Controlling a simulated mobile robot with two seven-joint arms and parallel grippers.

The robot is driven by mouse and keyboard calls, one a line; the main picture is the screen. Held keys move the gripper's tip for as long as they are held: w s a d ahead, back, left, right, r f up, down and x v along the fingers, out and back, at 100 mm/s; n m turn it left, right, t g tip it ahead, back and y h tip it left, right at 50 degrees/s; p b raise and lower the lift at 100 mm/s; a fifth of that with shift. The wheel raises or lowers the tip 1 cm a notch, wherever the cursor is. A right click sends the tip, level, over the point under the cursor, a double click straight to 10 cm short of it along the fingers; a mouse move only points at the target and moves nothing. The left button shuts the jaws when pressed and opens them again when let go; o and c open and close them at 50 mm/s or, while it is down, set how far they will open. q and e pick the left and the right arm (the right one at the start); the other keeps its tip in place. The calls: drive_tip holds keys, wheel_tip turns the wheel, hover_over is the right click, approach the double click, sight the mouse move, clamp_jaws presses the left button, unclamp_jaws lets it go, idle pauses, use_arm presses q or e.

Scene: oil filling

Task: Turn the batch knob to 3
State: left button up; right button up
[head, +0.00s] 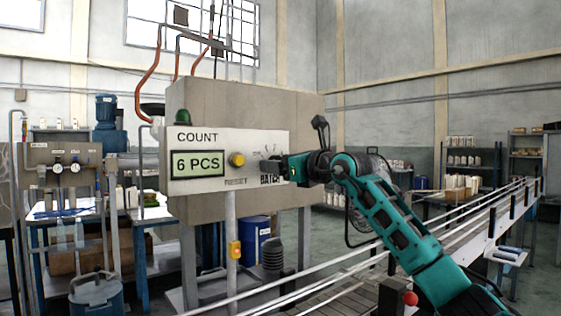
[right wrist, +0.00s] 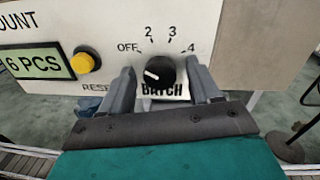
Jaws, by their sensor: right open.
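The batch knob (right wrist: 160,72) is a round black dial on the white panel, above the word BATCH. Labels OFF, 2, 3 and 4 run in an arc over it from left to right. Its white pointer mark is directed to the left, nearest the OFF side. My right gripper (right wrist: 161,80) is open, with one grey finger on each side of the knob and a gap visible on both sides. In the head view my right gripper (head: 277,168) is at the panel's right part and hides most of the knob. My left gripper is not in view.
The yellow reset button (right wrist: 83,63) sits left of the knob, beside the green count display (head: 198,164) reading 6 PCS. A green lamp (head: 182,117) tops the panel edge. A conveyor (head: 440,236) with rails runs below and to the right.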

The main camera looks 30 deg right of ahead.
drive_tip(key=shift+c, duration=0.2)
drive_tip(key=shift+c, duration=0.6)
drive_tip(key=c, duration=0.9)
drive_tip(key=shift+o, duration=0.2)
drive_tip(key=shift+f, duration=0.1)
drive_tip(key=shift+m, duration=0.3)
drive_tip(key=shift+m+t+h, duration=0.25)
drive_tip(key=shift+m+h, duration=0.05)
drive_tip(key=shift+m, duration=3.7)
drive_tip(key=shift+m+t+h, duration=0.25)
drive_tip(key=shift+m+h, duration=0.05)
drive_tip(key=shift+m, duration=3.7)
